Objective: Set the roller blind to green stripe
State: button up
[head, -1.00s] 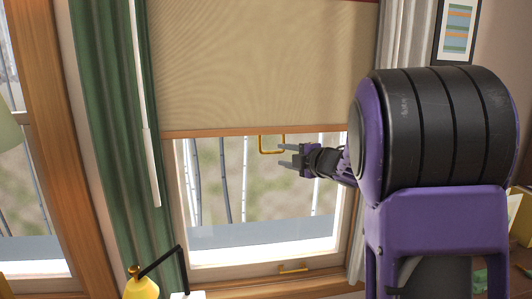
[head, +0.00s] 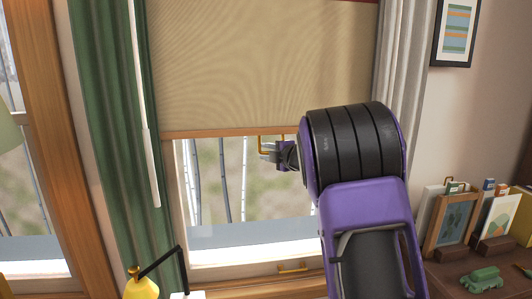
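The tan roller blind (head: 255,70) hangs partway down the window. A wooden bar (head: 215,132) runs along its bottom edge, and a yellow pull loop (head: 260,140) hangs below the bar. My gripper (head: 265,150) is at the loop and overlaps it in the picture. Its fingers point left, and I cannot tell whether they are apart or closed on the loop. A pale upright strip (head: 147,125) stands along the left side of the blind. I cannot make out a green stripe on it.
Green curtains (head: 100,130) hang at left and a grey curtain (head: 400,60) at right. A yellow lamp (head: 142,285) stands low in front. A yellow sash handle (head: 292,267) sits below.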

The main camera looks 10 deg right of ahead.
grip_shut()
dwell(1.2)
